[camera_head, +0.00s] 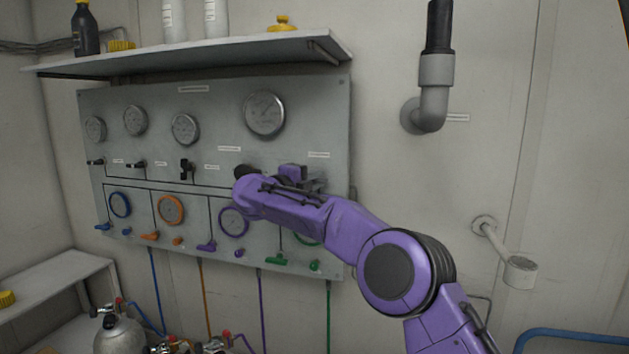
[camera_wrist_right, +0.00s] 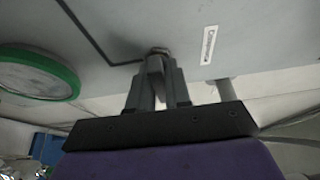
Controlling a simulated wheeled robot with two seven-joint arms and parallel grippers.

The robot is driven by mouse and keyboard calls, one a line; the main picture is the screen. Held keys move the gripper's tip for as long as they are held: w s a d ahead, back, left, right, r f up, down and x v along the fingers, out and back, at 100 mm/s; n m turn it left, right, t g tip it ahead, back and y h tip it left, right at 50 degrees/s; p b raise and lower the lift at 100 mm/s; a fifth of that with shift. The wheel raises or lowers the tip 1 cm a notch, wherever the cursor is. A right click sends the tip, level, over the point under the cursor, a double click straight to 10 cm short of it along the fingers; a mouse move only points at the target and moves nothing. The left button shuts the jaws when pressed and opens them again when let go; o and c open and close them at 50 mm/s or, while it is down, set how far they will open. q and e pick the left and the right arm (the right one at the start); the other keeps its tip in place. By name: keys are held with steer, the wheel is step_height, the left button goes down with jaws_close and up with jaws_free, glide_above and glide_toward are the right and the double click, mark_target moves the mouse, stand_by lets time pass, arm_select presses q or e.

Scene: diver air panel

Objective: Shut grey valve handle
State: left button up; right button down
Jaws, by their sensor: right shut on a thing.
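The air panel (camera_head: 225,130) is a grey board on the wall with gauges, valve handles and coloured rings. My right gripper (camera_head: 314,183) is at the panel's right side, largely hidden behind my purple wrist in the head view. In the right wrist view my right gripper (camera_wrist_right: 158,80) is closed on a small grey handle (camera_wrist_right: 156,66), whose stem meets the panel and a black painted line. The fingers cover most of the handle, so its angle is hard to tell. My left gripper is not in view.
Dark valve handles (camera_head: 187,168) sit in a row to the left. A green ring (camera_wrist_right: 38,72) is beside the gripper. A shelf (camera_head: 200,58) juts out above the panel. A pipe elbow (camera_head: 432,105) and a wall bracket (camera_head: 519,271) stand out on the right. A gas cylinder (camera_head: 119,335) stands below.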

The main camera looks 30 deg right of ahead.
steer(key=c, duration=1.1)
jaws_free()
steer(key=shift+c, duration=0.2)
steer(key=b+v, duration=0.4)
steer(key=v, duration=0.6)
steer(key=shift+a, duration=0.2)
